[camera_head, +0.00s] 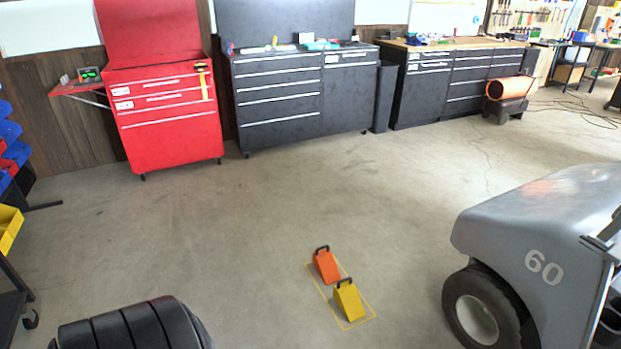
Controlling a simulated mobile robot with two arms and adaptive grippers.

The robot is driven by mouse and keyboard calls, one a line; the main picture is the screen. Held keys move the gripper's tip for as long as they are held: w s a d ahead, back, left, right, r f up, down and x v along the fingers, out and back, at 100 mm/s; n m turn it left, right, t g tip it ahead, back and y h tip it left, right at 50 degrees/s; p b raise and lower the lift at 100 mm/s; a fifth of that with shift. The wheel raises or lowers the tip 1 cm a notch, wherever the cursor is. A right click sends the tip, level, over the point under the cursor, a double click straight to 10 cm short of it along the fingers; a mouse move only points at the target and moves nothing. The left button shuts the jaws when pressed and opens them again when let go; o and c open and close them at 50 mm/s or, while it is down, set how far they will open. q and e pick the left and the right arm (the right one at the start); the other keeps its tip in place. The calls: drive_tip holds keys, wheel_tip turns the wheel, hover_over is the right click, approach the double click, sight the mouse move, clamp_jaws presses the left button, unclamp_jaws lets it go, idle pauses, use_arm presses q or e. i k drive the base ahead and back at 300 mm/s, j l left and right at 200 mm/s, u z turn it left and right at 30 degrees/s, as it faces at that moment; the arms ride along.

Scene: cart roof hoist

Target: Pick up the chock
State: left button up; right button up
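Two wedge-shaped chocks with black handles stand on the floor inside a yellow outlined rectangle (366,306). The orange chock (326,267) is farther away, and the yellow chock (349,302) is nearer and slightly right. They stand close together, left of the cart's front wheel (477,310). Neither gripper is in view, and nothing of them shows near the chocks.
A grey cart (545,235) marked 60 stands at the right. A black ribbed object (130,328) is at the bottom left. A red tool cabinet (165,115) and dark cabinets (290,95) line the back wall. The middle floor is clear.

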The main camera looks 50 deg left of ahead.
sight(345, 294)
drive_tip(key=u, duration=1.25)
